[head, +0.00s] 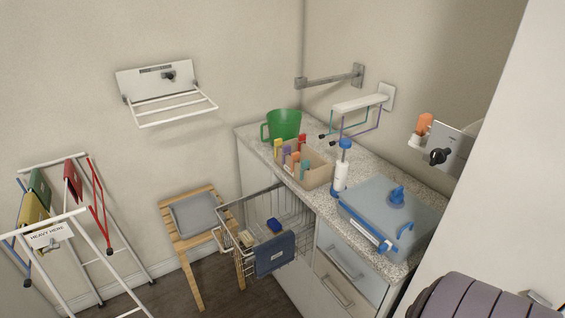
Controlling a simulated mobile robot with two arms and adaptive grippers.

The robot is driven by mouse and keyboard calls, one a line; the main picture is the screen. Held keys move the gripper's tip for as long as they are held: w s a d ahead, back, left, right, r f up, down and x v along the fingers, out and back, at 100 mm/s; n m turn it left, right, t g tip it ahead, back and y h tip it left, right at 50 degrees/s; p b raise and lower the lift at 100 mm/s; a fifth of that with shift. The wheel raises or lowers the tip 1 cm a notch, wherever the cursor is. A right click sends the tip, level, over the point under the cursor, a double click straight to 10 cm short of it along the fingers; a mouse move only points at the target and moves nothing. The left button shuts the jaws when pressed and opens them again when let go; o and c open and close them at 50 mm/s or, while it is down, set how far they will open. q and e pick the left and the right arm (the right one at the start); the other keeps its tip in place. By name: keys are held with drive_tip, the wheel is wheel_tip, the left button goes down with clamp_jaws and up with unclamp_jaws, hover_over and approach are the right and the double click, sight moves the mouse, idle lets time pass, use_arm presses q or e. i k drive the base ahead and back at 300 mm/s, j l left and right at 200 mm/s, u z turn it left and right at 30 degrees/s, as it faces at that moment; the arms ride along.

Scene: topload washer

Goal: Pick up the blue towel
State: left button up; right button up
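A dark blue towel (275,257) hangs folded over the front rim of the wire basket (222,240), in the lower middle of the head view. Its front face hangs down outside the basket, and nothing covers it. A small blue item (273,225) and a pale tan item (246,238) also show at the basket. Neither of my grippers is in view, so their distance from the towel does not show.
A wooden stool (170,221) with a grey pad stands left of the basket. A white drying rack (124,250) with coloured cloths stands at left.

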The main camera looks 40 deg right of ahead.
sight(271, 255)
drive_tip(key=z, duration=1.2)
